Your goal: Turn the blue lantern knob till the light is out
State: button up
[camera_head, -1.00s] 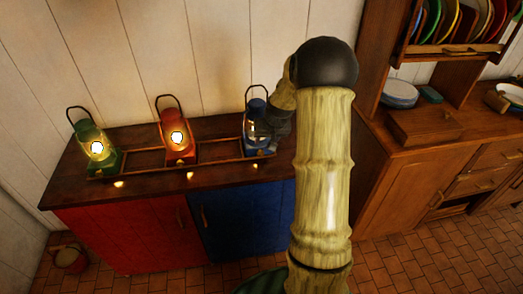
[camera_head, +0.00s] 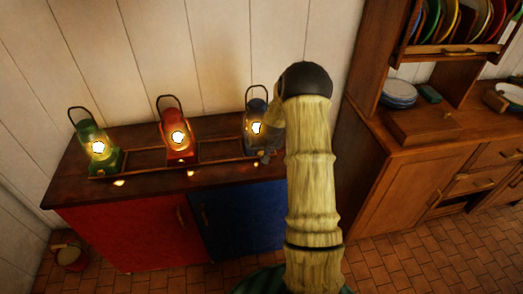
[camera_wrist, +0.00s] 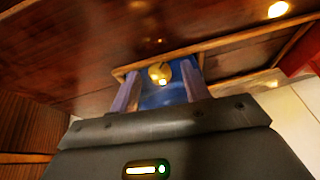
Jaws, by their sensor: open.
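The blue lantern (camera_head: 256,106) stands at the right end of the counter, its glass glowing with a bright flame. In the wrist view, a round brass knob (camera_wrist: 159,71) shows in front of the lantern's blue body (camera_wrist: 160,98). My gripper (camera_wrist: 160,80) is open, with one finger on each side of the knob. I cannot tell whether either finger touches it. In the head view, my arm hides part of the lantern's right side, and the fingertips are hard to make out beside its base.
A lit red lantern (camera_head: 179,146) and a lit green lantern (camera_head: 98,153) stand to the left, along a wooden rack (camera_head: 146,158) on the dark counter (camera_head: 75,190). A wooden dresser (camera_head: 370,180) with plates stands on the right. Tiled floor is clear before it.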

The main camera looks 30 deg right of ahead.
jog(key=c, duration=1)
jog(key=shift+a+h, duration=0.15)
jog(key=shift+h, duration=0.45)
jog(key=shift+w+a+h+p, duration=0.1)
jog(key=shift+a+h+p, duration=0.05)
jog(key=shift+h+p, duration=0.25)
jog(key=shift+w+a+n+g+h, duration=0.15)
jog(key=shift+n+g+h, duration=0.15)
jog(key=shift+h, duration=0.4)
jog(key=shift+s+a+n+g+h, duration=0.1)
jog(key=shift+n+g+h, duration=0.15)
jog(key=shift+h, duration=0.45)
jog(key=shift+w+a+f+n+g+h+b, duration=0.15)
jog(key=shift+h+b, duration=0.25)
jog(key=shift+h, duration=0.25)
jog(key=shift+s+a+f+n+g+h+b, duration=0.1)
jog(key=shift+h+b, duration=0.25)
jog(key=shift+h, duration=0.3)
jog(key=shift+h+b, duration=0.35)
jog(key=shift+h, duration=0.15)
